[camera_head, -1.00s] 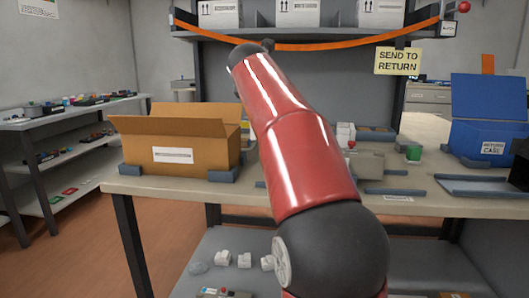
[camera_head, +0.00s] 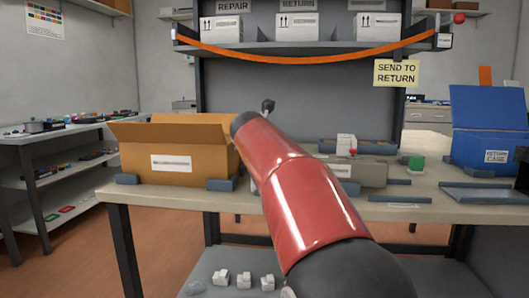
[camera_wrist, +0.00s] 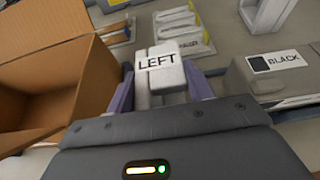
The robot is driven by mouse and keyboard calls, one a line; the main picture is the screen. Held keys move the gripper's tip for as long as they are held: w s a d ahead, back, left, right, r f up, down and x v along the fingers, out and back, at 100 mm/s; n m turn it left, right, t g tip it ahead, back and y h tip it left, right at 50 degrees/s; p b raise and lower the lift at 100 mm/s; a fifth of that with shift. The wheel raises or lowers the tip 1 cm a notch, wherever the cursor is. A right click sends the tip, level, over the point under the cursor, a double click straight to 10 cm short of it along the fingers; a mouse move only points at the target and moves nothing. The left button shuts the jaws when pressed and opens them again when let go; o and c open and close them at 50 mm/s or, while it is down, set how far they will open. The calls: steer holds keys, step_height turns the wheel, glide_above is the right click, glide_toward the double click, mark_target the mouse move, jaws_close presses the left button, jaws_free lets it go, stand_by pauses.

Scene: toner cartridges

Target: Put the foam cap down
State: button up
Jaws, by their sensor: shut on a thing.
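The foam cap (camera_wrist: 160,72) is a white block marked LEFT in the wrist view. My gripper (camera_wrist: 163,88) is shut on it, with a purple-grey finger on each side. The cap is just right of the open cardboard box (camera_wrist: 60,75), and I cannot tell whether it touches anything below. The box also stands on the bench in the head view (camera_head: 172,160). A grey cartridge marked BLACK (camera_wrist: 285,78) lies right of the cap; in the head view it appears on the bench (camera_head: 362,174). My arm hides my gripper and the held cap in the head view.
Another white foam piece (camera_head: 346,143) shows by the cartridge's far end. A blue return case (camera_head: 487,125) stands at the right, with a green cup (camera_head: 416,164) left of it. Several white pieces (camera_head: 244,280) lie on the lower shelf. Trays (camera_wrist: 183,24) lie beyond the cap.

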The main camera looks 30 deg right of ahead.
steer(key=o, duration=0.9)
steer(key=shift+o, duration=0.2)
steer(key=v, duration=1.2)
steer(key=s+a+f+m+g+y, duration=0.2)
steer(key=s+a+f+m, duration=0.2)
steer(key=s+f+m, duration=0.4)
steer(key=s+a+f+m+g+y, duration=0.1)
steer(key=s+a+f+m+y, duration=0.2)
steer(key=s+f+m, duration=0.6)
steer(key=s+a+f+m+g+y, duration=0.2)
steer(key=s+a+f+m, duration=0.3)
steer(key=s+f+m, duration=0.4)
step_height(320, 180, down, 6)
steer(key=m, duration=0.3)
steer(key=shift+g+y, duration=0.3)
